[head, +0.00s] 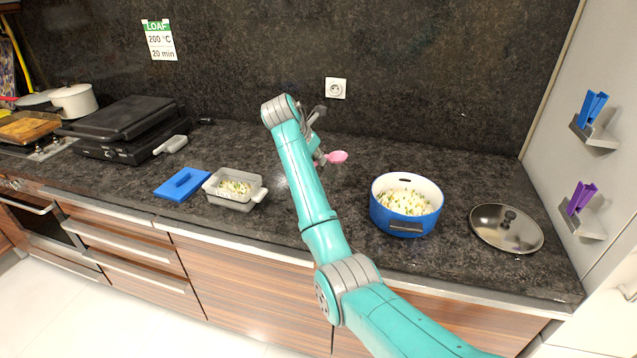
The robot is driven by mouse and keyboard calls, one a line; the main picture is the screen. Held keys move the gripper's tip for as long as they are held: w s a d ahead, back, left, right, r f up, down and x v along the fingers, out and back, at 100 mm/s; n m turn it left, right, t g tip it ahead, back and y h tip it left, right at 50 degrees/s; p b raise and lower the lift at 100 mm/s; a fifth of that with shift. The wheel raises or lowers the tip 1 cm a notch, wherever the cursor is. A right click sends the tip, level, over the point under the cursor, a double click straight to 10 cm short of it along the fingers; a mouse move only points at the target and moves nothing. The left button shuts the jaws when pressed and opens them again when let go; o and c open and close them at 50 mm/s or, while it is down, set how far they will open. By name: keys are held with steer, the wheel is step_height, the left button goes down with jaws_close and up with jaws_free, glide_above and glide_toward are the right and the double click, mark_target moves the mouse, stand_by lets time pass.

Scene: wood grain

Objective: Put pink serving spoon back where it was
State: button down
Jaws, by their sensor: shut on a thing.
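The pink serving spoon (337,157) is in the head view, just right of my gripper (319,155). My gripper is shut on it, above the dark countertop near the middle. Only the pink bowl of the spoon shows clearly; its handle is hidden by my gripper and arm. I cannot tell exactly how high the spoon is above the counter.
A blue pot (402,227) of chopped food stands right of my arm, with a glass lid (506,229) beyond it. A grey loaf dish (231,203) and blue board (182,186) lie left. Wall holders carry a blue clip (592,108) and purple clip (581,197). The back counter near the socket is clear.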

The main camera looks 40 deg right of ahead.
step_height(320, 180, down, 7)
steer(key=shift+f, duration=0.3)
steer(key=c, duration=1.2)
jaws_free()
steer(key=shift+r, duration=0.2)
steer(key=v, duration=1.2)
